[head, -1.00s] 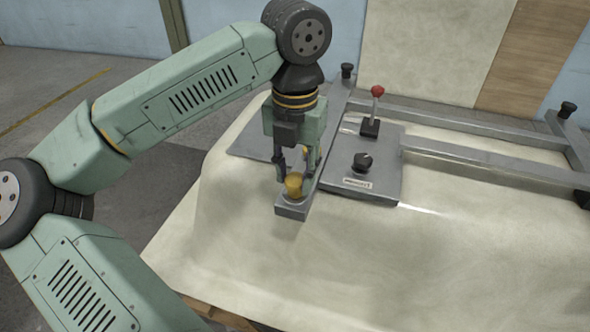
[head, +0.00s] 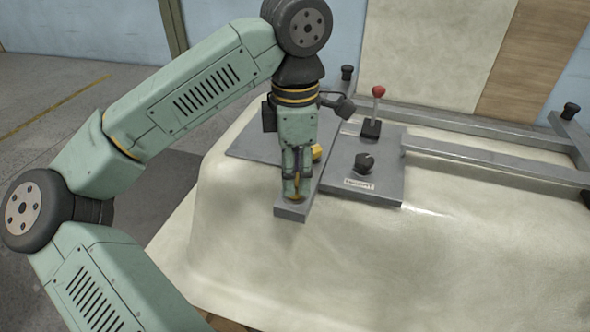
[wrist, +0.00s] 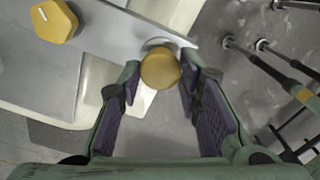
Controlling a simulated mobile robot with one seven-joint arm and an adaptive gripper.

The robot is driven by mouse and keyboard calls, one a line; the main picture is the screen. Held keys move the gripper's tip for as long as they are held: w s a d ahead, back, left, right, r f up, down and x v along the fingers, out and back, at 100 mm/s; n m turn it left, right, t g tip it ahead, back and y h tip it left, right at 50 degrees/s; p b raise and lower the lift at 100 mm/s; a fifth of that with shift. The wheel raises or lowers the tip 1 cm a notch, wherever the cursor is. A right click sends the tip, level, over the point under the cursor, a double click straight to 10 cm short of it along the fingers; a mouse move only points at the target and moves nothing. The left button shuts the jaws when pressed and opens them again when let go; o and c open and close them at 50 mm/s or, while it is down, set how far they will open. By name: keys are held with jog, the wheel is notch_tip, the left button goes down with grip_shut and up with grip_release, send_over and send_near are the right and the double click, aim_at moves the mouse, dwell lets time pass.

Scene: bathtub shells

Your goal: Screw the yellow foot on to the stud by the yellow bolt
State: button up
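The round yellow foot (wrist: 160,69) sits near the end of a grey bar (head: 293,212), and little of the foot (head: 296,196) shows in the head view. A stud under it is hidden. The yellow six-sided bolt (wrist: 53,20) stands on grey metal at upper left in the wrist view; it also shows in the head view (head: 317,152), just right of my gripper. My gripper (wrist: 160,80) points down with one fingertip on each side of the foot, very close to it. I cannot tell whether the fingers touch it.
A grey plate (head: 385,185) carries a dark knob (head: 364,162) and a red-topped lever (head: 377,100) right of my gripper. Grey rails (head: 480,155) run to the right. The pale tub shell (head: 420,270) is bare in front.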

jog(key=o, duration=0.6)
jog(key=shift+c, duration=0.2)
jog(key=shift+c, duration=0.2)
jog(key=shift+c, duration=0.6)
